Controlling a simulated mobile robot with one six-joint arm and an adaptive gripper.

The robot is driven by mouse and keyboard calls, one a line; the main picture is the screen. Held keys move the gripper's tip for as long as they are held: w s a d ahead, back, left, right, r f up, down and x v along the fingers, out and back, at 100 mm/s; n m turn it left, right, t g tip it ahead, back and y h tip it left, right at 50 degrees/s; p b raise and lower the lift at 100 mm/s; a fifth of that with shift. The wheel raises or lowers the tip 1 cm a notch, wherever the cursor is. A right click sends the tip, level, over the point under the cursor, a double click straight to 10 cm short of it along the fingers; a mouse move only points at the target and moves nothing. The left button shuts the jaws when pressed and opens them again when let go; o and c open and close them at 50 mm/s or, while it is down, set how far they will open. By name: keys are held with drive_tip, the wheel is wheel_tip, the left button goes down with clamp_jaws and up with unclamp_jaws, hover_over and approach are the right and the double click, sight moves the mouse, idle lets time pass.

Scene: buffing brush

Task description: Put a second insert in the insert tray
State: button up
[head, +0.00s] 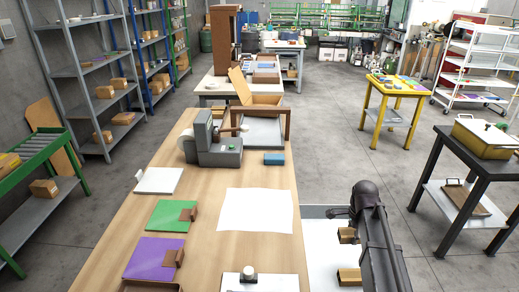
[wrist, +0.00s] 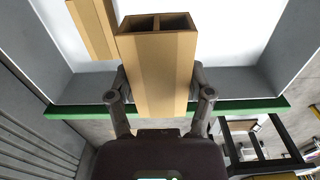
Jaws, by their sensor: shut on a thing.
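My gripper (wrist: 160,100) is shut on a tan cardboard insert (wrist: 155,70) in the wrist view. The insert has a divided open end with two dark cells, and one finger lies on each side of it. A second tan insert (wrist: 93,28) is at the upper left, apart from the held one. Behind both is a tray with a white floor and grey walls (wrist: 95,88). In the head view two tan pieces, one farther (head: 347,236) and one nearer (head: 349,278), show at the white-floored tray (head: 320,212) beside my dark arm. My fingers are hidden there.
The wooden bench (head: 215,180) left of the tray holds a white sheet (head: 256,210), a green board (head: 168,216), a purple board (head: 150,258) and a grey machine (head: 215,145). A dark-framed table (head: 480,165) stands at the right. Floor between is open.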

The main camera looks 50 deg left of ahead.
sight(353, 233)
wheel_tip(353, 233, up, 12)
drive_tip(key=p, duration=1.1)
drive_tip(key=shift+s+f, duration=0.1)
drive_tip(key=shift+f, duration=0.05)
